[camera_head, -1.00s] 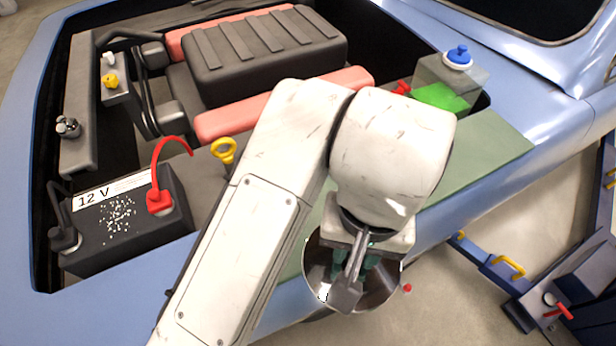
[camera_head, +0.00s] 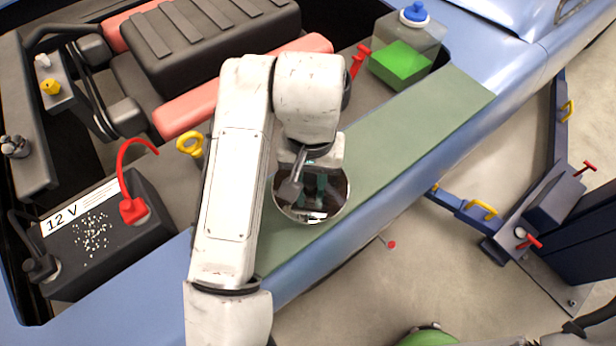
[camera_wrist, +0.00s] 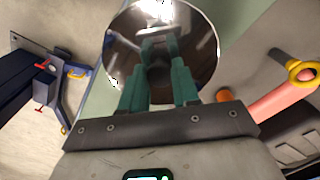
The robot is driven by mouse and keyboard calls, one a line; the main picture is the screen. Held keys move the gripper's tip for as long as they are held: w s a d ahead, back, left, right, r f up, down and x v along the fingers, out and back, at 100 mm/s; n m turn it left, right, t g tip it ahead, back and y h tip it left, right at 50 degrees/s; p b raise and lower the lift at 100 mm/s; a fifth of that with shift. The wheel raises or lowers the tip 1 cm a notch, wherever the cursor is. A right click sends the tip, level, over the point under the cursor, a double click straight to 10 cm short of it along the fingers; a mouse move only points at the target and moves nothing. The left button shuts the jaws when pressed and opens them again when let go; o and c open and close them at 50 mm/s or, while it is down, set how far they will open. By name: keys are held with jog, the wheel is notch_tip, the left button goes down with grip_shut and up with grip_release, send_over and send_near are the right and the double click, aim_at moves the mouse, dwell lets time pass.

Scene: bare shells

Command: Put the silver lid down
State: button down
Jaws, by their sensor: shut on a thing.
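The silver lid (camera_head: 333,203) is a round, shiny, mirror-like disc. My gripper (camera_head: 312,186) is shut on it near its middle, and the finger pads are green. In the head view the lid is over the green mat (camera_head: 400,135) that lies along the blue car's fender. I cannot tell whether the lid touches the mat or hangs above it. In the wrist view the lid (camera_wrist: 195,50) is beyond the fingers of my gripper (camera_wrist: 160,75) and reflects them.
The engine bay holds a 12 V battery (camera_head: 90,245) with a red clamp, a yellow ring handle (camera_head: 190,144) and a reservoir with a blue cap (camera_head: 414,14). The mat is bare toward the upper right. A dark blue lift post (camera_head: 560,215) stands at right.

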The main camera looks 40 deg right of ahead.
aim_at(308, 176)
jog(key=shift+w+d+f, duration=0.25)
jog(key=shift+w+f, duration=0.3)
jog(key=shift+f, duration=0.15)
jog(key=shift+w+f, duration=0.15)
jog(key=shift+f, duration=1.6)
jog(key=shift+f, duration=0.1)
jog(key=shift+f, duration=0.1)
jog(key=c, duration=0.8)
grip_release()
notch_tip(308, 176, up, 12)
jog(key=shift+r, duration=0.25)
